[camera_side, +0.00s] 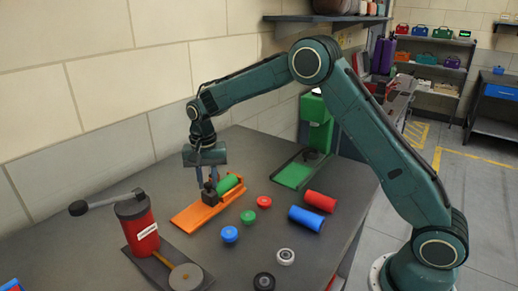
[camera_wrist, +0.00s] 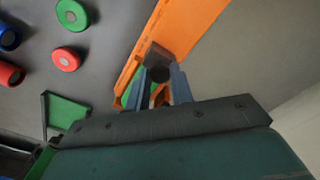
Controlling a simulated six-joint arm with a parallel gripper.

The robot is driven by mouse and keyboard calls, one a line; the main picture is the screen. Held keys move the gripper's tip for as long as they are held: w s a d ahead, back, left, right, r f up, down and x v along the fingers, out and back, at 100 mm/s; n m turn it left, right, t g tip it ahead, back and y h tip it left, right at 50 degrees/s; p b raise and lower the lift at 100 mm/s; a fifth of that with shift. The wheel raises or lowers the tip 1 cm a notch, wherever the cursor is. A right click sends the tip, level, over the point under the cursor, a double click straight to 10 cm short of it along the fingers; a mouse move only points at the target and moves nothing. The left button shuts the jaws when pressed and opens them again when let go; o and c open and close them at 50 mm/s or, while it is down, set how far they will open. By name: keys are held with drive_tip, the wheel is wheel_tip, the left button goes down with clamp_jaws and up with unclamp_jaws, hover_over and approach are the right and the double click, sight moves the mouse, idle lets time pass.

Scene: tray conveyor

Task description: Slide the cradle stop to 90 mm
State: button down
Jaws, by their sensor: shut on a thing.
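The orange cradle (camera_side: 197,217) lies on the dark table, and it also shows in the wrist view (camera_wrist: 198,25). A green cylinder (camera_side: 228,184) rests at its far end. The dark cradle stop (camera_side: 210,197) sits on the cradle beside the cylinder's near end; in the wrist view the stop (camera_wrist: 157,55) shows between my fingers. My gripper (camera_side: 206,186) points down and is shut on the stop. Its fingertips (camera_wrist: 162,73) hide part of the stop and the cylinder. I cannot read the scale marks on the cradle.
A red press (camera_side: 137,222) with a lever stands at the left front. Red (camera_side: 320,201) and blue (camera_side: 306,218) cylinders and several small round caps lie right of the cradle. A green machine (camera_side: 316,125) stands behind.

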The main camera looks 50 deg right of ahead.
sight(209, 183)
drive_tip(key=c, duration=1.4)
unclamp_jaws()
drive_tip(key=shift+d, duration=0.4)
drive_tip(key=shift+c, duration=0.2)
drive_tip(key=shift+o, duration=1.2)
drive_tip(key=shift+a, duration=0.1)
drive_tip(key=shift+r, duration=0.1)
wheel_tip(209, 183, up, 14)
